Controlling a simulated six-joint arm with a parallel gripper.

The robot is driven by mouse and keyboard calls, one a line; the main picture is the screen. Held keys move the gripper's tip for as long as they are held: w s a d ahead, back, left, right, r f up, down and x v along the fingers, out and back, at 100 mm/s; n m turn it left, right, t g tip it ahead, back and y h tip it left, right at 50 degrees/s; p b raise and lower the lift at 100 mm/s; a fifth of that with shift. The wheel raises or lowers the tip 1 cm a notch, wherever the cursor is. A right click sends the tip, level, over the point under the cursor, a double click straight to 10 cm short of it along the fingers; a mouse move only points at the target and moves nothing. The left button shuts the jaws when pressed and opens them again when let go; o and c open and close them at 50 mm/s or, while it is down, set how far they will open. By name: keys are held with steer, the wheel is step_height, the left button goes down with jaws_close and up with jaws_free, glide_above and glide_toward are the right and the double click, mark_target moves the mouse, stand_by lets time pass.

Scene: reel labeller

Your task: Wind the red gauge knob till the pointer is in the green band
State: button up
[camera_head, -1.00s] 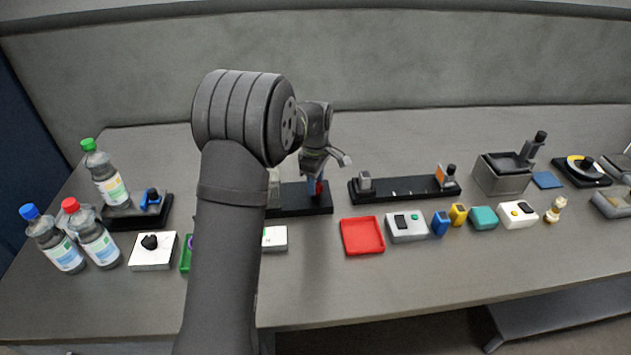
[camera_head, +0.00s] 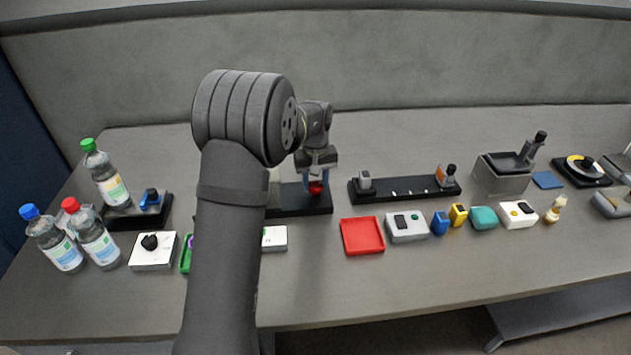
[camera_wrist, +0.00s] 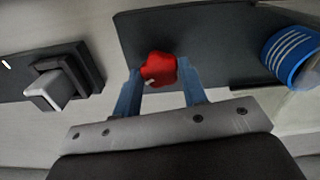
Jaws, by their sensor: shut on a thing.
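The red gauge knob (camera_head: 316,187) stands on a black base (camera_head: 300,207) left of the table's middle. In the wrist view the knob (camera_wrist: 159,69) sits between the two blue fingers of my gripper (camera_wrist: 158,82). My gripper (camera_head: 315,183) is shut on the knob from above. The gauge's pointer and green band cannot be made out; my arm covers much of the base's left part.
A black rail with a grey block and an orange-marked block (camera_head: 445,177) stands to the right. A red tray (camera_head: 362,236) lies in front. Several bottles (camera_head: 97,238) stand at far left. A blue ribbed cylinder (camera_wrist: 293,55) is near the gripper in the wrist view.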

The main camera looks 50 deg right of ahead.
mark_target(316, 185)
steer(key=m, duration=0.4)
steer(key=shift+m, duration=0.3)
steer(key=m, duration=0.3)
steer(key=shift+r+m, duration=0.1)
steer(key=shift+m, duration=0.3)
steer(key=m, duration=0.4)
steer(key=shift+m, duration=1.7)
steer(key=o, duration=1)
steer(key=shift+c, duration=0.2)
step_height(316, 185, up, 17)
steer(key=shift+r, duration=0.2)
